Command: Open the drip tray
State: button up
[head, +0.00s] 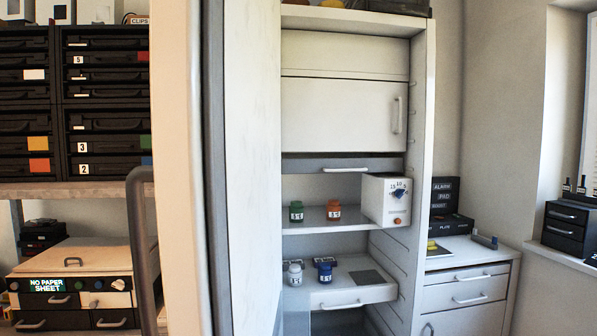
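I see no label naming the drip tray. In the head view, a shallow grey front (314,165) with a pale bar handle (346,170) sits flush under the closed compartment door (340,115) of the tall white cabinet. Lower down, a white tray-like drawer (352,291) with a bar handle (341,304) sits forward in the same cabinet. It carries a white jar (294,275), a blue jar (325,273) and a dark square patch. I cannot tell which of these two is the drip tray. My gripper is not in view.
The cabinet's tall door (250,180) stands open at left, with a dark handle (142,240). A green jar (296,211), an orange jar (333,210) and a white dial box (386,200) stand on the middle shelf. White drawers (466,290) are at right.

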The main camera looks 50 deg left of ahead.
aim_at(332, 165)
jog(key=i+j+u, duration=0.15)
jog(key=u, duration=0.3)
jog(key=i+u, duration=0.6)
jog(key=u, duration=0.25)
jog(key=i+u, duration=0.3)
jog(key=i, duration=0.3)
